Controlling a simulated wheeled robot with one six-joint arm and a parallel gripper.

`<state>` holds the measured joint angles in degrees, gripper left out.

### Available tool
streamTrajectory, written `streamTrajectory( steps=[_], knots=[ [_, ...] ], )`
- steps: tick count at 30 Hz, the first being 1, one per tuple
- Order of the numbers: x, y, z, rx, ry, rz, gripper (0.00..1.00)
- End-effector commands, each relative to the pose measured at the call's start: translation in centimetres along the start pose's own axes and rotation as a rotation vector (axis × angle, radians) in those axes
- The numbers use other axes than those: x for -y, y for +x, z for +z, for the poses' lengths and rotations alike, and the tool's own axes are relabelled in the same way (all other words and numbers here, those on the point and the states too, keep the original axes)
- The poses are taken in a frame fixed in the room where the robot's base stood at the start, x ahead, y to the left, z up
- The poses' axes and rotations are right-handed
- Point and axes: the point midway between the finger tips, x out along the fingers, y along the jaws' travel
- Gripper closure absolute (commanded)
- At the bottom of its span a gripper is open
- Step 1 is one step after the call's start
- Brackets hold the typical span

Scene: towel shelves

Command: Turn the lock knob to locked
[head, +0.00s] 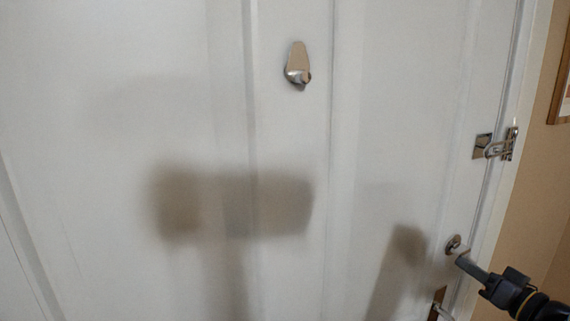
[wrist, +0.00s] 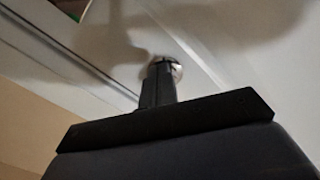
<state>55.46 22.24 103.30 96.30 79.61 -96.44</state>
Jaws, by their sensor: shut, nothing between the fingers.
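The lock knob (head: 453,241) is a small round metal fitting on the white door (head: 300,140), near its right edge in the head view. My gripper (head: 461,259) reaches in from the lower right, with its fingertips at the knob's lower right. In the wrist view, the round metal knob (wrist: 176,70) shows partly behind my gripper's dark fingers (wrist: 158,68). The fingers are together and hold nothing. They overlap the knob in both views; I cannot tell whether they touch it. The knob's turn position is hidden.
A door handle (head: 438,304) sits below the knob, partly cut off. A metal swing-bar latch (head: 495,146) is above it at the door edge. A hook-like fitting (head: 298,66) is higher on the door. The door frame and tan wall (head: 535,190) lie to the right.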

Motion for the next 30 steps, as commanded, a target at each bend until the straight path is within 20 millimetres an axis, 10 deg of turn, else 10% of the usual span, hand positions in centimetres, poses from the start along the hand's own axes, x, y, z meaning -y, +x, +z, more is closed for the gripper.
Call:
streamTrajectory(
  steps=[20, 30],
  knots=[
    [0.0, 0.1, 1.0, 0.002, -0.002, 0.001, 1.0],
    [-0.3, -3.8, 0.9, -0.004, 0.0, 0.002, 1.0]
  ],
)
